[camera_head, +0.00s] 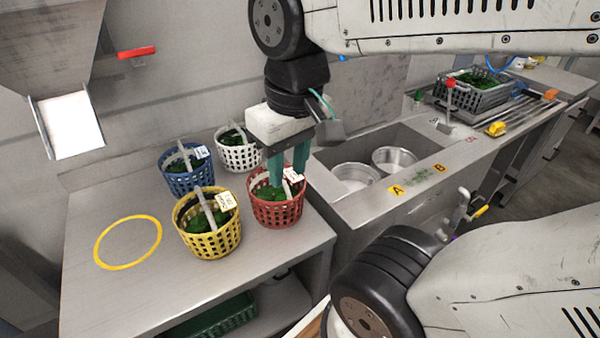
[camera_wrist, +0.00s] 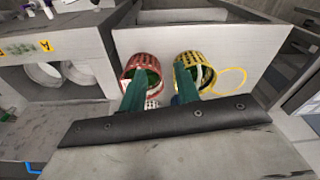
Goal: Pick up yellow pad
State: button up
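A small yellow object (camera_head: 496,129), which looks like the yellow pad, lies near the front of the ribbed drainboard at the right in the head view. I cannot make it out in the wrist view. My gripper (camera_head: 288,170) is far to the left of it, over the baskets on the left table. Its two teal fingers, also in the wrist view (camera_wrist: 161,85), are apart with nothing seen between them. They point down by the red basket (camera_head: 277,212) in the head view. Whether they touch the basket is unclear.
Yellow (camera_head: 208,240), blue (camera_head: 187,180) and white (camera_head: 240,158) baskets of greens stand near the red one. A sink (camera_head: 335,207) with two round strainers lies between table and drainboard. A grey crate (camera_head: 480,100) of greens and an orange item (camera_head: 550,94) are farther right.

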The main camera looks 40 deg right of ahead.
aim_at(496, 130)
jog(key=z, duration=0.9)
jog(key=k, duration=1.15)
jog(key=z, duration=1.65)
jog(key=i, duration=1.25)
jog(key=u, duration=0.7)
